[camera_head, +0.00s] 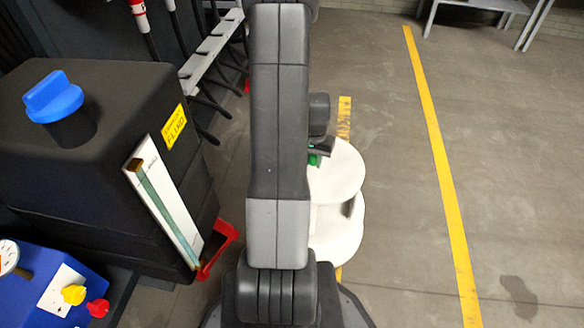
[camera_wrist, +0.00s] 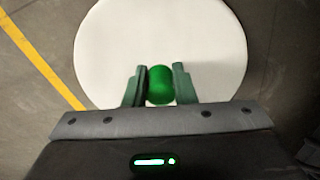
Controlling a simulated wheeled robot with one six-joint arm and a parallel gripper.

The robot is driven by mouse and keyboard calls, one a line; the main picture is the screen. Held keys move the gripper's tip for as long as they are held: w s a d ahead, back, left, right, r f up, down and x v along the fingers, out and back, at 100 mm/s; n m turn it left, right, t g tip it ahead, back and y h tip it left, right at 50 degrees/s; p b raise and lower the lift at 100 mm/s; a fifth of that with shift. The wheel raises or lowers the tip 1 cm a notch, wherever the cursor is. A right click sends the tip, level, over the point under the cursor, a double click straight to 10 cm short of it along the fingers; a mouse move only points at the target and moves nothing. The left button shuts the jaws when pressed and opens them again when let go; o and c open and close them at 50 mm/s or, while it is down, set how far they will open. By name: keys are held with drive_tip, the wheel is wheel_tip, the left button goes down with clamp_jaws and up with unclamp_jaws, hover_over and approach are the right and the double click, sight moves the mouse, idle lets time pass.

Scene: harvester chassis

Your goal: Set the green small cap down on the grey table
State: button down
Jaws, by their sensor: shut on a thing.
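The green small cap (camera_wrist: 160,88) is between the two fingers of my gripper (camera_wrist: 160,72) in the wrist view. My gripper is shut on it, and the cap's rounded top is visible. A white round surface lies below the cap in that view; I cannot tell the gap between them. In the head view my arm hides most of the gripper (camera_head: 319,149), and only a bit of green (camera_head: 314,160) shows. A grey table (camera_head: 478,4) is partly in view at the top right edge of the head view, far from my gripper.
A black tank (camera_head: 90,190) with a blue cap (camera_head: 53,97) stands at the left. A blue box (camera_head: 40,285) with a gauge and knobs sits at lower left. A yellow line (camera_head: 440,160) crosses the floor, which is open on the right.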

sight(314, 165)
drive_tip(key=shift+w+d+r+n+t, duration=0.15)
drive_tip(key=shift+w+d+n+t, duration=0.1)
drive_tip(key=shift+w+n, duration=0.35)
drive_tip(key=shift+w+d+r+n+t, duration=0.1)
drive_tip(key=shift+w+d+n+t, duration=0.15)
drive_tip(key=shift+w+n, duration=0.35)
drive_tip(key=shift+w+a, duration=0.1)
drive_tip(key=shift+f+b, duration=2.45)
drive_tip(key=shift+f, duration=0.55)
drive_tip(key=shift+f+b, duration=0.4)
drive_tip(key=shift+f, duration=0.1)
drive_tip(key=shift+f+b, duration=0.35)
drive_tip(key=shift+f, duration=0.05)
drive_tip(key=shift+s+f+b, duration=0.3)
drive_tip(key=shift+f+b, duration=0.1)
drive_tip(key=shift+f, duration=0.05)
drive_tip(key=shift+a, duration=0.1)
drive_tip(key=c, duration=1.3)
unclamp_jaws()
drive_tip(key=shift+s+f, duration=0.1)
drive_tip(key=shift+o, duration=0.9)
drive_tip(key=r+p, duration=0.2)
drive_tip(key=r, duration=0.3)
drive_tip(key=s+r+p, duration=0.1)
drive_tip(key=r+p, duration=0.1)
drive_tip(key=r, duration=0.3)
drive_tip(key=r+p, duration=0.2)
drive_tip(key=r, duration=0.3)
drive_tip(key=shift+s+a+r, duration=0.25)
drive_tip(key=shift+s, duration=0.15)
